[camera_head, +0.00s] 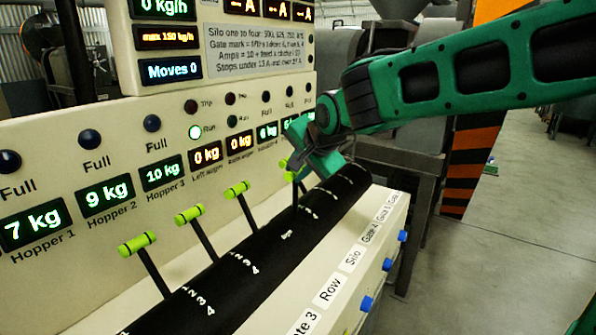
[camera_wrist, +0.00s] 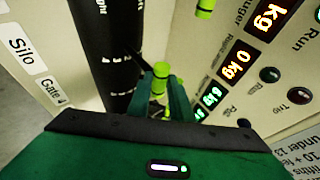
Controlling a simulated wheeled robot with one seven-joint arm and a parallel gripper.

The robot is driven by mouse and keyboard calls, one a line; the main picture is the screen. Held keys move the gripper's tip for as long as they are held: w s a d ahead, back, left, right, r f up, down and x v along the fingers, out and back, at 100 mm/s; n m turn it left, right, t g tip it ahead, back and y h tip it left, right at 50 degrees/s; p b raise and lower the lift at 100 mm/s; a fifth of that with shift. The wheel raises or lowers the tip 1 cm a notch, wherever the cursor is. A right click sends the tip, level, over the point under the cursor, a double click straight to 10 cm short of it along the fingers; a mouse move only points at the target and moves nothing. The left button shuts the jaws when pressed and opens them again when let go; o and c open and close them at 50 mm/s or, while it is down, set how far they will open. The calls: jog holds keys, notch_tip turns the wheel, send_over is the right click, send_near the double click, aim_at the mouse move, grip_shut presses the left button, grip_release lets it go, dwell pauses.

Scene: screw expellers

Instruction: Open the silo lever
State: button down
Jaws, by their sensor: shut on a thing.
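A row of levers with bright green crossbar handles stands along a black curved drum (camera_head: 300,225). Three handles, the near one (camera_head: 137,243), the second (camera_head: 189,213) and the third (camera_head: 236,190), show clear of my arm. My gripper (camera_head: 318,160) is farther along the row at the drum's far end. In the wrist view, my gripper's fingers (camera_wrist: 163,90) are shut on a green lever handle (camera_wrist: 158,84). In the head view, my gripper mostly hides this lever. Its name cannot be read. A "Silo" label (camera_head: 351,258) is on the front ledge.
The cream panel (camera_head: 60,145) behind the levers carries hopper displays and lamps. Blue knobs (camera_head: 366,303) line the ledge's front. A striped orange and black post (camera_head: 470,160) and dark machinery stand behind my arm. Floor at the right (camera_head: 490,260) is clear.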

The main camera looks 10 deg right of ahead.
jog(key=shift+s+d+f, duration=0.15)
jog(key=shift+d+f, duration=0.05)
jog(key=shift+f, duration=0.35)
jog(key=c, duration=1.6)
grip_release()
jog(key=shift+a+r, duration=0.1)
jog(key=shift+r, duration=0.05)
jog(key=v, duration=1)
jog(key=shift+r, duration=0.35)
jog(key=s+d+f+g+h, duration=0.1)
jog(key=s+d+f, duration=0.15)
jog(key=d, duration=0.35)
jog(key=s+d+f+g+h, duration=0.1)
jog(key=s+d+f+g, duration=0.1)
jog(key=d+f, duration=0.35)
jog(key=s+d+f+n+g, duration=0.1)
jog(key=s+d+f, duration=0.3)
jog(key=s, duration=0.4)
jog(key=s+d+f+n+g, duration=0.1)
jog(key=s+d+f+g, duration=0.2)
jog(key=s, duration=0.5)
jog(key=s+d+f+n+g, duration=0.2)
jog(key=s+d+f, duration=0.3)
jog(key=s+d, duration=0.2)
jog(key=shift+s+d+f, duration=0.15)
jog(key=shift+s+d, duration=0.05)
jog(key=shift+s, duration=0.25)
jog(key=shift+s+d+f, duration=0.1)
jog(key=shift+s+d, duration=0.05)
jog(key=shift+s, duration=0.3)
